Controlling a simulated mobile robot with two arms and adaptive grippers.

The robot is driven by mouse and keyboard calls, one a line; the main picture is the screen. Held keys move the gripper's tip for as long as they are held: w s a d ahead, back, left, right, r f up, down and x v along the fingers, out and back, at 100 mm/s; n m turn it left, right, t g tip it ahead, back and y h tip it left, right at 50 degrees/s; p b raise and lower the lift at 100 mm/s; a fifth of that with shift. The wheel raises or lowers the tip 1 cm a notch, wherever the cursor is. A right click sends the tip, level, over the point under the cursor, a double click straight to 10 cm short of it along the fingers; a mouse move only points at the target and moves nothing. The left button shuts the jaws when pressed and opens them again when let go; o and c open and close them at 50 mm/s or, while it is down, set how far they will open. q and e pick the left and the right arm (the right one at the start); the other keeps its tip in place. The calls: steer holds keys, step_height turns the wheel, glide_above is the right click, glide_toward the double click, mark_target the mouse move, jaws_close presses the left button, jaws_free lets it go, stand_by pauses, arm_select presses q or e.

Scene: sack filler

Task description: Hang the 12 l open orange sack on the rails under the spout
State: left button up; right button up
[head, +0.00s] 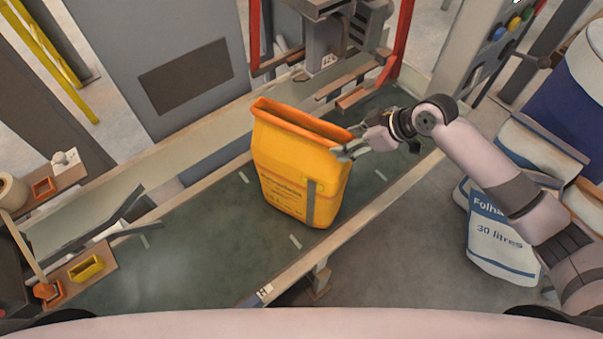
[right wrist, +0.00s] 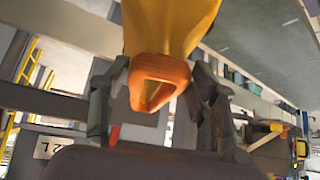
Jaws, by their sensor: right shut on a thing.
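The open orange sack (head: 290,165) stands upright over the green conveyor belt, its orange-rimmed mouth facing up. I cannot tell whether its bottom touches the belt. My right gripper (head: 346,151) is shut on the sack at the right end of its mouth. In the right wrist view the sack's mouth (right wrist: 158,82) shows between the two fingers. The grey spout unit (head: 325,38) with a 12 L label is behind the sack at the top. Brown rails (head: 350,85) lie below it, apart from the sack. My left gripper is not in view.
Red posts (head: 404,35) flank the spout. White-and-blue 30-litre sacks (head: 500,235) and a blue drum (head: 565,95) stand at the right. The belt left of the sack is clear.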

steer(key=c, duration=0.7)
steer(key=shift+r, duration=0.15)
step_height(320, 180, up, 5)
steer(key=p, duration=0.4)
steer(key=shift+p, duration=0.4)
